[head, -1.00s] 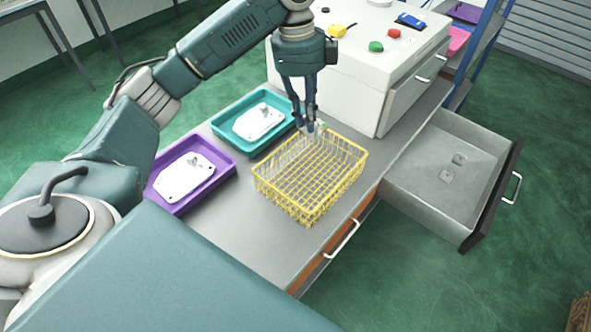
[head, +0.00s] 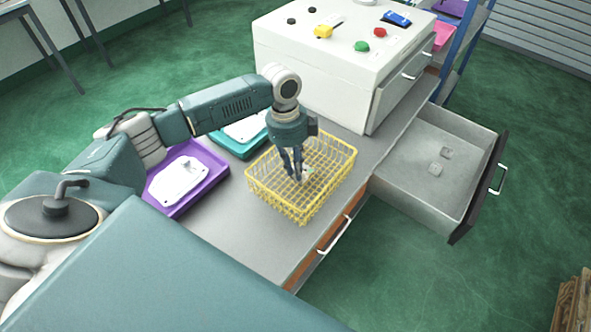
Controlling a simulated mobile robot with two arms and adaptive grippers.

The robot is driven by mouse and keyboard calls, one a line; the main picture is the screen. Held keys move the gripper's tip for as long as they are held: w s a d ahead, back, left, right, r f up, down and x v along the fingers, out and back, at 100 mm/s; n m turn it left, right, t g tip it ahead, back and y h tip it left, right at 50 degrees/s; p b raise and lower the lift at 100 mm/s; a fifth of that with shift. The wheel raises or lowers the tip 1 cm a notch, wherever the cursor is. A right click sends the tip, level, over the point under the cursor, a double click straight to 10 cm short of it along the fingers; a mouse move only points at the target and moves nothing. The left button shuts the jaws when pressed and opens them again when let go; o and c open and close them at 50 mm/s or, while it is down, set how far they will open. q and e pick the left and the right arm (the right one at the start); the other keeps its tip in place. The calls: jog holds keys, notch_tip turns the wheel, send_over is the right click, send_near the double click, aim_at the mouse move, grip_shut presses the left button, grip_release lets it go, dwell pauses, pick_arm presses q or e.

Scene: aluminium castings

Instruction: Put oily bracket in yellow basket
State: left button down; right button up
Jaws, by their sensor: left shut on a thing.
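My left gripper (head: 298,179) points down inside the yellow wire basket (head: 325,190), its fingers below the rim level. It is shut on a small pale grey bracket (head: 308,172) with a greenish tint, mostly hidden by the fingers. I cannot tell whether the bracket touches the basket floor. The rest of the basket looks empty. The basket stands on the grey bench top near its front edge. My right gripper is out of view.
A purple tray (head: 214,178) and a teal tray (head: 236,150), each with a white plate, stand left of the basket. A white cabinet (head: 315,75) stands behind. An open drawer (head: 415,190) at right holds two small grey pieces (head: 446,153).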

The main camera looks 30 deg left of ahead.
pick_arm(q)
jog(key=shift+f, duration=0.95)
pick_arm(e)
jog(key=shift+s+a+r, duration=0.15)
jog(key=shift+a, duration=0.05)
pick_arm(q)
jog(key=shift+f, duration=0.15)
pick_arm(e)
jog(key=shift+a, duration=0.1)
pick_arm(q)
jog(key=c, duration=1.7)
grip_release()
